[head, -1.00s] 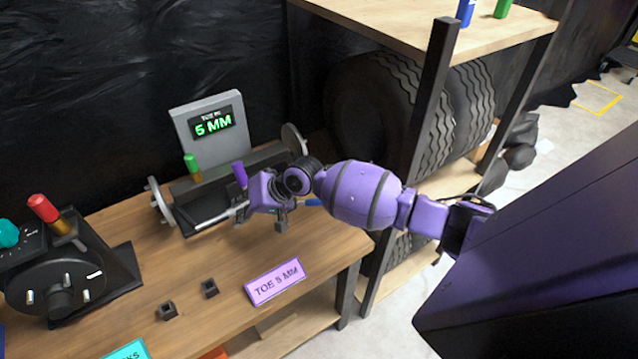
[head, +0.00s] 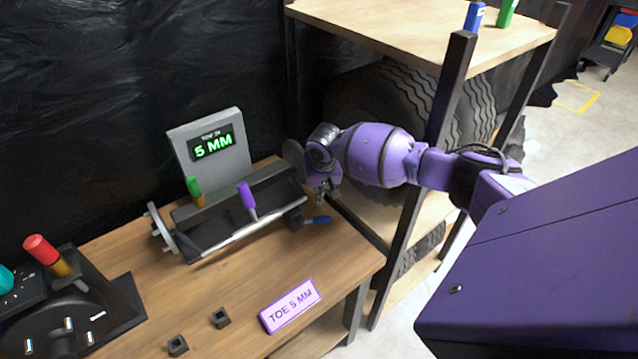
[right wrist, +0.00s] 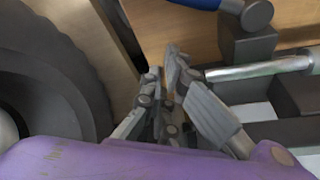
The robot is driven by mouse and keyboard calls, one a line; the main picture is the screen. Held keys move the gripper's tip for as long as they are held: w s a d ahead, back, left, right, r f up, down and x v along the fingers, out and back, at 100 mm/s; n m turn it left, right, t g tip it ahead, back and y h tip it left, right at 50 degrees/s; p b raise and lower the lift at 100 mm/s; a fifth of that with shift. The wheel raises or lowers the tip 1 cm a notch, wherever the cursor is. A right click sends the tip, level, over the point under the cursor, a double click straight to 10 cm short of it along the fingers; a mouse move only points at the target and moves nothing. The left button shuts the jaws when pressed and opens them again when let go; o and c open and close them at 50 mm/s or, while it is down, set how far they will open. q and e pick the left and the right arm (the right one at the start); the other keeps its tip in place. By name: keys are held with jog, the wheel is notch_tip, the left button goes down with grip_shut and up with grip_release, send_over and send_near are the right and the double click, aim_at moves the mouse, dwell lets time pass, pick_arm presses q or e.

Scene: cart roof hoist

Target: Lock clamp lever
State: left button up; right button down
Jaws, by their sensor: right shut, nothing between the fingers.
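The toe rig (head: 230,215) lies on the wooden bench with a silver rod along its front. A blue-handled lever (head: 318,220) sticks out to the right from a dark clamp block (head: 294,219) at the rod's right end. The blue handle (right wrist: 205,3) and block (right wrist: 248,42) also show at the top of the right wrist view. A purple handle (head: 247,196) and a green handle (head: 194,187) stand up on the rig. My right gripper (head: 326,196) is shut and empty, beside the rig's right end and behind the blue lever. My left gripper is not in view.
A grey display (head: 213,145) reads 5 MM behind the rig. A purple TOE 5 MM sign (head: 290,305) and two small dark blocks (head: 220,318) lie in front. A shelf post (head: 420,200) and large tyres (head: 380,105) stand close to the right arm.

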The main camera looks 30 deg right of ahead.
aim_at(314, 221)
jog(key=x, duration=0.2)
jog(key=shift+f, duration=0.3)
jog(key=shift+s+a+r+p, duration=0.3)
jog(key=shift+s+r+p, duration=0.1)
jog(key=shift+s, duration=0.2)
jog(key=shift+s+a+r+p, duration=0.35)
jog(key=shift+s+r, duration=0.05)
jog(key=shift+s, duration=0.2)
jog(key=shift+s+a, duration=0.15)
jog(key=shift+s, duration=0.15)
jog(key=shift+s+f, duration=0.15)
jog(key=shift+f, duration=0.2)
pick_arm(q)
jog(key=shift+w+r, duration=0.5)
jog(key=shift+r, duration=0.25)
pick_arm(e)
jog(key=shift+a, duration=0.1)
